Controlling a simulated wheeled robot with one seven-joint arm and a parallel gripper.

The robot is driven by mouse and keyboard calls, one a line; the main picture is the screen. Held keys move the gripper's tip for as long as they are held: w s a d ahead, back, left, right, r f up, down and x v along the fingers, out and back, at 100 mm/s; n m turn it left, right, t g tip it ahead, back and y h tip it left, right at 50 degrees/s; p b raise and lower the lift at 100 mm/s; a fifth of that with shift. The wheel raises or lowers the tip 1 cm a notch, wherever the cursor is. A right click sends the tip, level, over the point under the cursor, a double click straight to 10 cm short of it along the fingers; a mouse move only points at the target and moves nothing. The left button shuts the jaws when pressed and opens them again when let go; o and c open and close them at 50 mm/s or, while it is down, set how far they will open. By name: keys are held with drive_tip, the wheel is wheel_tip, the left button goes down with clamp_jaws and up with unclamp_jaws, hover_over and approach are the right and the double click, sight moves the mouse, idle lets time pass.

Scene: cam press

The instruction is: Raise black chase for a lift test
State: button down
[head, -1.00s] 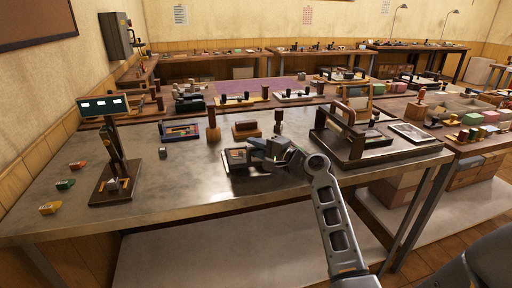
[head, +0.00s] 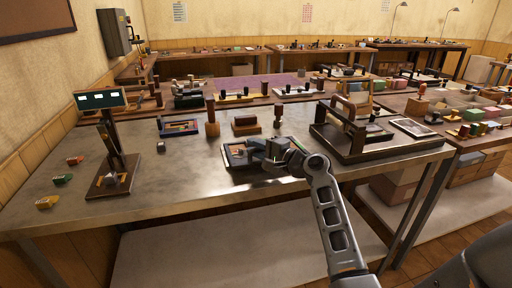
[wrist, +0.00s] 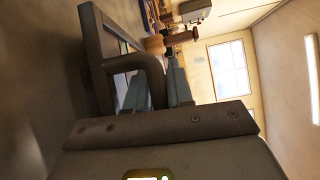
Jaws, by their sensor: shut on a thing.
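The black chase (head: 233,160) is a dark rectangular frame at the front middle of the metal-topped table, near its front edge. My gripper (head: 270,149) is at its right side in the head view, shut on it. In the wrist view the dark frame (wrist: 93,45) stands at the left. Its looped handle (wrist: 155,75) lies between the two fingers (wrist: 152,92). I cannot tell whether the chase's underside is touching the table. Part of its inside is hidden by my gripper.
A scale-like stand with a display (head: 101,99) is at the left. A wooden press frame (head: 350,145) stands close on the right. Behind are a wooden block (head: 246,124), a wooden post (head: 212,125) and a small coloured tray (head: 180,127). The table's left middle is mostly clear.

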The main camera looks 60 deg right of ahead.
drive_tip(key=shift+w+a+f+b, duration=0.2)
drive_tip(key=shift+f+b, duration=0.25)
drive_tip(key=shift+f, duration=0.2)
drive_tip(key=c, duration=0.9)
unclamp_jaws()
drive_tip(key=shift+c, duration=0.2)
drive_tip(key=shift+f, duration=0.15)
drive_tip(key=shift+s, duration=0.3)
drive_tip(key=v, duration=0.7)
drive_tip(key=shift+s+r+b, duration=0.3)
drive_tip(key=shift+b, duration=0.1)
drive_tip(key=shift+s, duration=0.1)
